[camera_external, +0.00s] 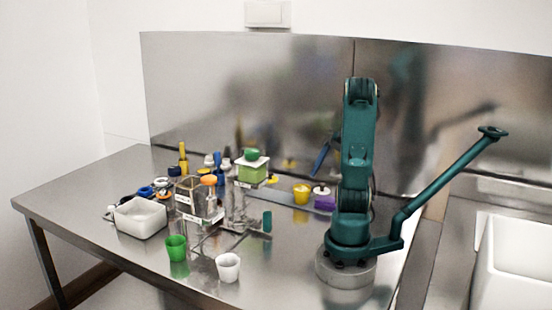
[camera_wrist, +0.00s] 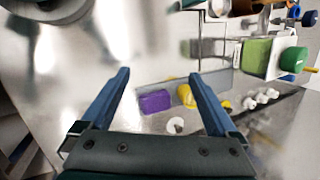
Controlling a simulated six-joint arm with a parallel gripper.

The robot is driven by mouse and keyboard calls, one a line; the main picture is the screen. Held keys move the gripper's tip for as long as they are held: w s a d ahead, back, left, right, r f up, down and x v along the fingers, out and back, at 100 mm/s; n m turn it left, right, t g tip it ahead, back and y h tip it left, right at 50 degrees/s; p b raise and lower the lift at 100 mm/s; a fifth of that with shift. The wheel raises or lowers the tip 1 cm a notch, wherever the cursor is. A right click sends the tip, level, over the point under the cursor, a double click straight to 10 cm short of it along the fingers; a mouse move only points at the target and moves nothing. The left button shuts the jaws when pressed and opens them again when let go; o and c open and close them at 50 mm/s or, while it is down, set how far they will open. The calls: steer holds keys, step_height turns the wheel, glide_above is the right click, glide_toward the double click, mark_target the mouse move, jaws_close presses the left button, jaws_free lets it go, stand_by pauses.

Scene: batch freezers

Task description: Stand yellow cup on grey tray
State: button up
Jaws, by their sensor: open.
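The yellow cup (camera_external: 302,194) stands upright toward the back of the table, left of my arm's base. It also shows in the wrist view (camera_wrist: 184,94), between my fingers in the picture but well beyond them. A flat grey tray (camera_wrist: 213,84) lies by the cup and a purple block (camera_wrist: 155,102); I cannot tell whether the cup touches it. My gripper (camera_wrist: 158,76) is open and empty, its two blue fingers wide apart. In the external view my gripper (camera_external: 322,157) hangs above the cup, partly hidden by my arm.
A green cup (camera_external: 177,248) and a white cup (camera_external: 228,267) stand at the table's front. A white tub (camera_external: 140,218) is at the left. Clear containers, a green-and-white box (camera_external: 251,171) and small items crowd the middle left. A steel wall closes the back.

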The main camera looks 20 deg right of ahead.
steer(key=shift+s+d+r+n+t+h, duration=0.1)
steer(key=shift+s+r+n+t+h, duration=0.5)
steer(key=shift+n, duration=1.2)
steer(key=shift+s+d+r+n+t+h, duration=0.25)
steer(key=shift+s+n+t+h, duration=0.6)
steer(key=shift+n, duration=0.95)
steer(key=shift+s+r+n+t+h, duration=0.5)
steer(key=shift+n+h, duration=0.35)
steer(key=shift+n, duration=0.95)
